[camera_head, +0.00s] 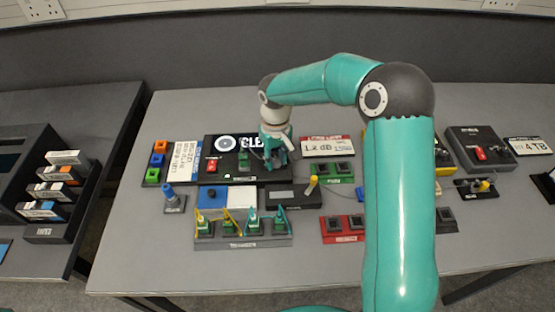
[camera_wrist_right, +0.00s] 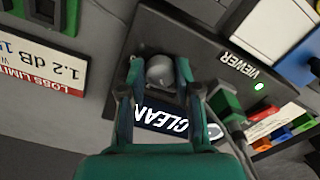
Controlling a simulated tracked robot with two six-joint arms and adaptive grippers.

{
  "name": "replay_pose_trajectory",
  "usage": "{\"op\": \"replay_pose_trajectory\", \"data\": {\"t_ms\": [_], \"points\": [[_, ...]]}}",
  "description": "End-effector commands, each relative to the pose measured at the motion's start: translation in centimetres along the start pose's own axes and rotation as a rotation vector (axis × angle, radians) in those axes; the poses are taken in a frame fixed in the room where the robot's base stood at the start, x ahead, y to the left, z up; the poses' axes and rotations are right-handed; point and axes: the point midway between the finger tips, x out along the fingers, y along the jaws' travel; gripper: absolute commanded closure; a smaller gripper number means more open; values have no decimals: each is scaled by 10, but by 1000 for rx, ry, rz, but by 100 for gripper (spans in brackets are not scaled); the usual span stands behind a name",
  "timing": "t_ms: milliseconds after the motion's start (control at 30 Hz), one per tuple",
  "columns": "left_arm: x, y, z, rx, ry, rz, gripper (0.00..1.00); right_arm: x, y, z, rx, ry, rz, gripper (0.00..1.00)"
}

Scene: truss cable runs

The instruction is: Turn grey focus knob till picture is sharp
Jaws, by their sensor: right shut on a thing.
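The black viewer (camera_head: 228,173) stands at the back of the bench, left of the middle. Its screen shows a round picture (camera_head: 226,143) and bright letters, partly hidden by my right gripper (camera_head: 276,157) in the head view. The wrist view shows the screen reading "CLEAN" (camera_wrist_right: 162,118), with crisp letter edges. The grey focus knob (camera_wrist_right: 160,72) sits on the viewer between the two fingers of my right gripper (camera_wrist_right: 159,75), which is shut on it. The knob is hidden behind the gripper in the head view. My left gripper is not in view.
A loss limit sign (camera_head: 320,146) and a green block (camera_head: 333,173) stand right of the viewer. A rack of green connectors (camera_head: 243,240) lies in front. Coloured blocks (camera_head: 157,161) stand at the left.

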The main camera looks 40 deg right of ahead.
Motion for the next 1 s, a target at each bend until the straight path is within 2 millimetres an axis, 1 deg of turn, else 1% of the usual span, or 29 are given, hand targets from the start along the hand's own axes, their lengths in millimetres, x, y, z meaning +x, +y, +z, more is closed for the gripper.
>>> {"op": "replay_pose_trajectory", "data": {"t_ms": [433, 467, 500, 567, 600, 867, 1000], "points": [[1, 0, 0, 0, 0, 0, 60, -1, 0, -1, 13, 4, -1, 100], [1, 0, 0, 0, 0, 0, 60, -1, 0, -1, 13, 4, -1, 63], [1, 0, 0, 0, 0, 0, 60, -1, 0, -1, 12, 4, -1, 56], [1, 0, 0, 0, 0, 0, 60, -1, 0, -1, 12, 3, -1, 46], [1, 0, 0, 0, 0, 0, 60, 0, 0, 0, 12, 3, -1, 43], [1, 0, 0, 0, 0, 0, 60, 0, 0, 0, 12, 2, 0, 43], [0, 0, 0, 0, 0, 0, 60, -7, 1, -1, 12, 4, 0, 43]]}}
